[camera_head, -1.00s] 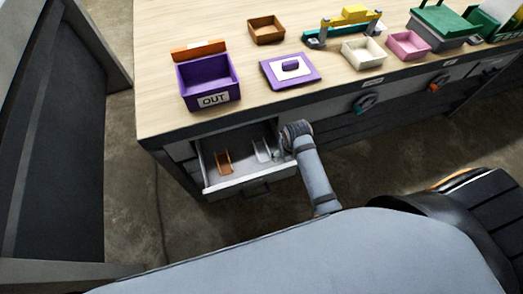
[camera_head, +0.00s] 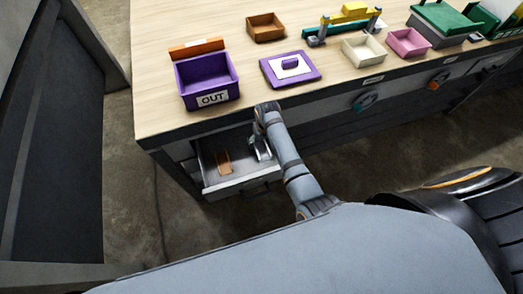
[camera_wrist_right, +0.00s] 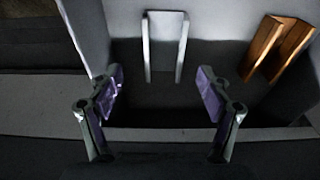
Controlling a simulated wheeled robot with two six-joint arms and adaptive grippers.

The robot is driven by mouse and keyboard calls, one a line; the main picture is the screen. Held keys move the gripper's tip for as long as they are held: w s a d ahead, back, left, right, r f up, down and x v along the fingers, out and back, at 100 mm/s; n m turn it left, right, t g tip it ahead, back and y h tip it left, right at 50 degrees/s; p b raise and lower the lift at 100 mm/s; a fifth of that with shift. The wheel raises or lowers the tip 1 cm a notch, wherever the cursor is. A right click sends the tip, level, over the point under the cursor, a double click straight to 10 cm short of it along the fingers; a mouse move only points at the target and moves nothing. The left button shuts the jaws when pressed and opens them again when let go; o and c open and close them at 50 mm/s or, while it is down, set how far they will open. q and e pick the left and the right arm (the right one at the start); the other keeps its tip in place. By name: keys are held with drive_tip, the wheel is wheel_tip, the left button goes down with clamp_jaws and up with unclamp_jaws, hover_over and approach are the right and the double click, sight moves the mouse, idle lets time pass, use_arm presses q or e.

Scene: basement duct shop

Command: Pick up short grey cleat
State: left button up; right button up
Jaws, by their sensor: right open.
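The short grey cleat (camera_wrist_right: 164,45), a light grey channel piece, lies in the open drawer (camera_head: 240,184) under the bench top. In the right wrist view it is upper centre, just beyond the gap between my fingertips. In the head view my right gripper (camera_head: 261,150) reaches into the drawer and largely hides it. My right gripper (camera_wrist_right: 159,85) is open and empty, its purple-padded fingers apart and not touching the cleat. My left gripper is not in view.
A copper-coloured cleat (camera_head: 224,162) lies left of the gripper in the drawer; it is at upper right in the wrist view (camera_wrist_right: 276,48). The drawer walls are close around. Above, the bench holds a purple OUT bin (camera_head: 207,80) and a purple lidded plate (camera_head: 290,68).

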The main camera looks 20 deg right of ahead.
sight(261, 151)
drive_tip(key=f, duration=0.5)
drive_tip(key=shift+w+a+f, duration=0.1)
drive_tip(key=shift+w+a, duration=0.05)
drive_tip(key=shift+a, duration=0.1)
drive_tip(key=c, duration=1.2)
drive_tip(key=shift+r+p, duration=0.3)
drive_tip(key=shift+r, duration=0.3)
drive_tip(key=shift+c, duration=0.2)
wheel_tip(261, 151, up, 3)
drive_tip(key=p, duration=0.3)
drive_tip(key=s+r+p, duration=0.3)
drive_tip(key=s+p, duration=0.1)
drive_tip(key=p, duration=0.2)
drive_tip(key=s+r+p, duration=0.3)
drive_tip(key=s+p, duration=0.1)
drive_tip(key=p, duration=0.3)
drive_tip(key=s+r+p, duration=0.3)
drive_tip(key=s+p, duration=0.2)
drive_tip(key=p, duration=0.2)
drive_tip(key=shift+a, duration=0.4)
drive_tip(key=shift+s, duration=0.5)
